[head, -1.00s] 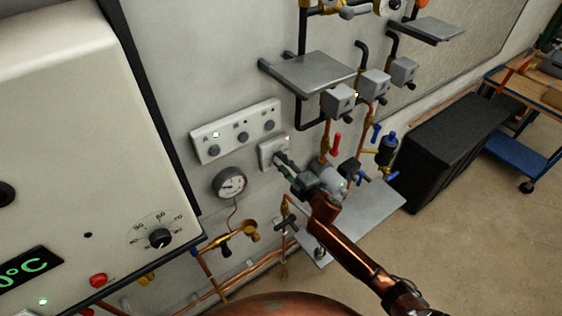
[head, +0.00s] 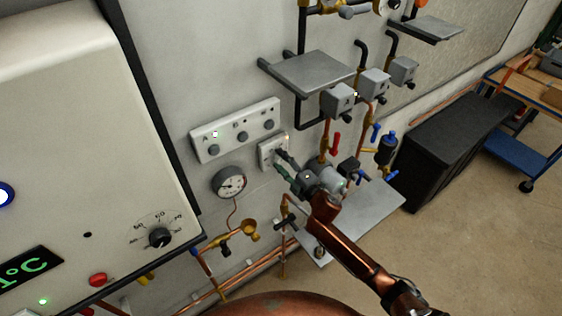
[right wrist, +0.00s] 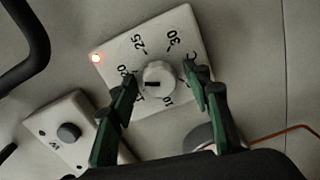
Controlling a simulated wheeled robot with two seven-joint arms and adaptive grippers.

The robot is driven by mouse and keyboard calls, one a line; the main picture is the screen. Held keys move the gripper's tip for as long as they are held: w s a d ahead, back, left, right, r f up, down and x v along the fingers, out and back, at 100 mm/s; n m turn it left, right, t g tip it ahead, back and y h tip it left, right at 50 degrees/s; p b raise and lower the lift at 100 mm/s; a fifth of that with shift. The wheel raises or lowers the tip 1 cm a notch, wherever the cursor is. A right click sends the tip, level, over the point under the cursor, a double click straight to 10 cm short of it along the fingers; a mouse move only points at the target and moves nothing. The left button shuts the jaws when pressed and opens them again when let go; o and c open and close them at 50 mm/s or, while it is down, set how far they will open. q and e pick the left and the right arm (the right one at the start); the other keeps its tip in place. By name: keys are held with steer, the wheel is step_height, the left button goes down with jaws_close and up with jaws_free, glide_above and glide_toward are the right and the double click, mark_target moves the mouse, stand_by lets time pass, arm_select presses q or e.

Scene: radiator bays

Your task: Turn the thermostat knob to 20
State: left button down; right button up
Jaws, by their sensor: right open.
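The thermostat is a white square wall plate, seen in the head view (head: 266,152) and large in the right wrist view (right wrist: 125,53). Its round white knob (right wrist: 160,72) has a dark mark pointing left, towards the gap near the partly covered 20 and 15; the exact reading is unclear. An orange light (right wrist: 96,58) glows at the plate's corner. My right gripper (head: 283,163) is at the plate. In the wrist view its green fingers (right wrist: 160,76) are open, one on each side of the knob, apparently clear of it. My left gripper is out of view.
A three-button panel (head: 237,131) is just left of the thermostat, with a gauge (head: 229,183) below. A boiler (head: 75,110) fills the left. Pipes, valves and grey boxes (head: 338,99) crowd the right, beside a metal shelf (head: 306,73).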

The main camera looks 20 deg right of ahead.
steer(key=v, duration=1.2)
steer(key=shift+d+f, duration=0.1)
steer(key=s+d+f+m+g+h+b, duration=0.1)
steer(key=d+f+m+g+h+b, duration=0.2)
steer(key=f, duration=1)
steer(key=s+d+f+m+b, duration=0.2)
steer(key=d+f, duration=0.3)
steer(key=f, duration=0.8)
steer(key=s+d+f+m+g+h+b, duration=0.1)
steer(key=d+f+m+g+h+b, duration=0.2)
steer(key=f, duration=1)
steer(key=s+d+f+m+g+b, duration=0.1)
steer(key=s+f+m, duration=0.1)
steer(key=s+f, duration=0.5)
steer(key=s+d+f+m+g+b, duration=0.15)
steer(key=s+f, duration=0.25)
steer(key=f, duration=0.6)
steer(key=s+d+f+m+g+b, duration=0.1)
steer(key=s+d+f+m+b, duration=0.1)
steer(key=s+f, duration=0.5)
steer(key=s+a+f+m+g+b, duration=0.2)
steer(key=s+a+f+g, duration=0.1)
steer(key=s+f, duration=0.8)
steer(key=s+a+f+m+g+b, duration=0.2)
steer(key=s+f, duration=1)
steer(key=s, duration=1)
steer(key=shift+a+f+m+g+b, duration=0.35)
steer(key=shift+m+g+b, duration=0.3)
steer(key=shift+b, duration=0.2)
